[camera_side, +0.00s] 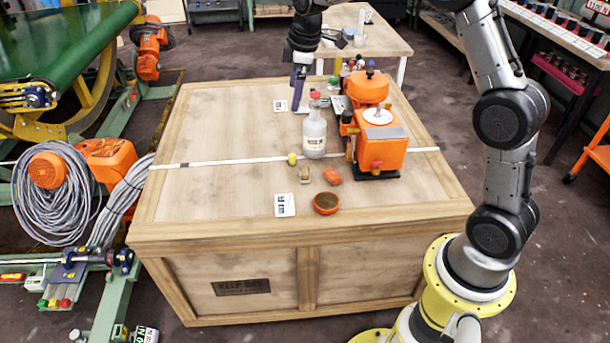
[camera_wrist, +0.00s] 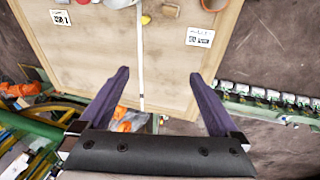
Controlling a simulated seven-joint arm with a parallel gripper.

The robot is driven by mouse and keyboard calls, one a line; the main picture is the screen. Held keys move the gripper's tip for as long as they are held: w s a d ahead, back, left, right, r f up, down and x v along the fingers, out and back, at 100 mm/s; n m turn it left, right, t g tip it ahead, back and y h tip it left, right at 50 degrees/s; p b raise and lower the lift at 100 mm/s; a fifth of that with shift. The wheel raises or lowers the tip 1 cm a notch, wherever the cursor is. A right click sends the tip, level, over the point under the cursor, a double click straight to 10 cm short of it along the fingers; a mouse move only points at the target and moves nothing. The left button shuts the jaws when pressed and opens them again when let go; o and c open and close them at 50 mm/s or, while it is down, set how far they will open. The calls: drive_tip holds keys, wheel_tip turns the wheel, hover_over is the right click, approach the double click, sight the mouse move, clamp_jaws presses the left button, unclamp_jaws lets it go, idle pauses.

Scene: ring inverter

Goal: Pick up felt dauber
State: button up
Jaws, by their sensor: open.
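No item is clearly recognisable as the felt dauber; a small tan-and-brown block (camera_side: 305,175) on the crate top, left of the red-orange lump, may be it. That block also shows at the top of the wrist view (camera_wrist: 170,11). My gripper (camera_side: 298,92) with purple fingers is above the crate's far part, behind and left of the bottle, apart from the block. In the wrist view my gripper (camera_wrist: 160,75) is open, with nothing between the fingers. A small yellow item (camera_side: 292,159) lies just left of and behind the block.
A clear bottle with a red cap (camera_side: 314,135) stands behind the block. An orange machine (camera_side: 382,150) stands to the right. A red-orange lump (camera_side: 332,176) and an orange bowl (camera_side: 326,204) lie nearby. A white strip (camera_side: 220,161) crosses the wooden crate (camera_side: 190,205); its left side is clear.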

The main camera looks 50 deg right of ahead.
drive_tip(key=w+d+f+g, duration=0.2)
drive_tip(key=d+f, duration=0.2)
drive_tip(key=f, duration=0.9)
hover_over(305, 170)
drive_tip(key=shift+m+g, duration=0.3)
drive_tip(key=shift+g, duration=0.1)
drive_tip(key=f, duration=1.1)
drive_tip(key=shift+a+f, duration=0.1)
drive_tip(key=shift+a, duration=0.15)
drive_tip(key=shift+d+f, duration=0.15)
drive_tip(key=shift+f, duration=3.05)
drive_tip(key=shift+s, duration=0.1)
drive_tip(key=shift+c, duration=0.3)
drive_tip(key=c, duration=1.4)
drive_tip(key=shift+r, duration=0.1)
